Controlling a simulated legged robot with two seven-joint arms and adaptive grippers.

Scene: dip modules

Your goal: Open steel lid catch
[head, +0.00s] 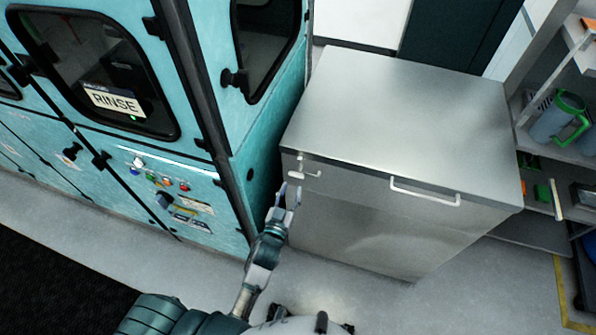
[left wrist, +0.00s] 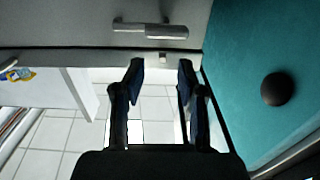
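The steel chest (head: 400,100) has a flat lid. Its lid catch (head: 304,172), a small pale lever with a bracket, sits at the front left corner just under the lid's edge. My left gripper (head: 288,190) is just below and left of the catch in the head view. In the left wrist view the catch (left wrist: 150,28) lies beyond the fingertips, near the top. The gripper (left wrist: 161,75) is open there, with nothing between its fingers, and apart from the catch. My right gripper shows in neither view.
A teal machine (head: 265,120) with a RINSE sign stands close on the left of the chest. A bar handle (head: 425,192) is on the chest's front. A shelf with a green-handled jug (head: 560,117) stands right. The floor in front is clear.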

